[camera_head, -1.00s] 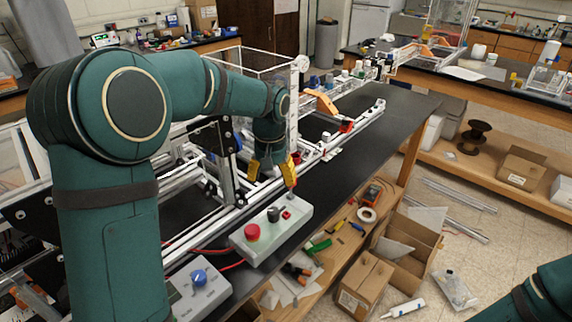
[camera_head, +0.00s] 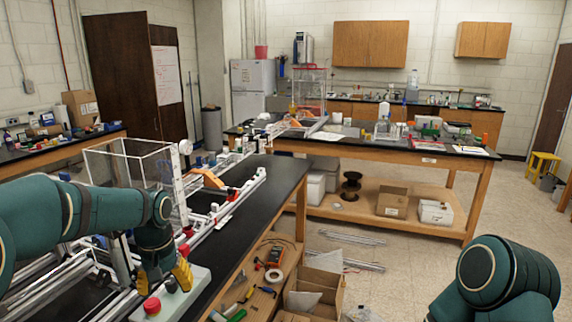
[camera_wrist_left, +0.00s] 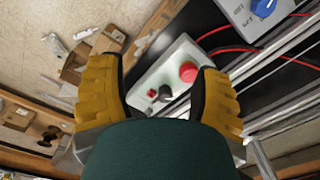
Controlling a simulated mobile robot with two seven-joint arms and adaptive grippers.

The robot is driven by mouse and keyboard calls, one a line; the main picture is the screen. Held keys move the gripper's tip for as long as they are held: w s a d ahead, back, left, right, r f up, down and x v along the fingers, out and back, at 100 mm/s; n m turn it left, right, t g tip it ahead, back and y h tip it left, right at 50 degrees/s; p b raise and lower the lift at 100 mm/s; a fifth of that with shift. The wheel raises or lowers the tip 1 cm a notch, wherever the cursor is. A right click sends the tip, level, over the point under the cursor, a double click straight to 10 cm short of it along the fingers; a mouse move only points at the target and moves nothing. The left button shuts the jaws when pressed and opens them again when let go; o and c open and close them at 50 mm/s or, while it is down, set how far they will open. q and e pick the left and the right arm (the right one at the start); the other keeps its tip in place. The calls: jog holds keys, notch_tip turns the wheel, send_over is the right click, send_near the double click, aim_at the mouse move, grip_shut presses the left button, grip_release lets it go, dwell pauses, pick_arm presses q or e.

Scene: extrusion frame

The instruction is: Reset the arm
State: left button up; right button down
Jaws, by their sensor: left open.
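My left gripper (camera_head: 163,281) shows at lower left in the head view. Its yellow fingers are apart, above the grey control box (camera_head: 192,300). In the left wrist view my left gripper (camera_wrist_left: 155,58) is open with nothing held. The control box (camera_wrist_left: 181,50) shows between and beyond its fingers, with a red button (camera_wrist_left: 188,72), a dark knob and a small red switch. I cannot tell how far above the box the fingertips are. Part of my right arm (camera_head: 505,275) shows at lower right in the head view; its gripper is out of view.
Aluminium rails and a clear-walled enclosure (camera_head: 128,160) stand on the black bench (camera_head: 262,200) around my left arm. Cardboard boxes and tools lie on the lower shelf and floor. A second bench (camera_head: 345,150) stands behind. The floor at right is open.

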pick_arm(q)
jog(key=s+d+f+h, duration=0.1)
jog(key=d+f, duration=0.2)
jog(key=f, duration=0.3)
jog(key=s+d+f+m, duration=0.1)
jog(key=d+f, duration=0.1)
jog(key=f, duration=0.4)
jog(key=s+d+f+h, duration=0.1)
jog(key=d+f, duration=0.2)
jog(key=f, duration=0.3)
jog(key=s+d+f+t+h, duration=0.1)
jog(key=s+d+f, duration=0.3)
jog(key=s+f, duration=0.2)
jog(key=s+d+f, duration=0.4)
jog(key=s+f, duration=0.2)
jog(key=s, duration=0.3)
jog(key=shift+s+f+t+h, duration=0.25)
jog(key=shift+s+t+h, duration=0.1)
jog(key=shift+t+h, duration=0.05)
jog(key=c, duration=0.3)
jog(key=shift+a+n, duration=0.15)
jog(key=shift+n, duration=0.15)
jog(key=shift+c, duration=0.2)
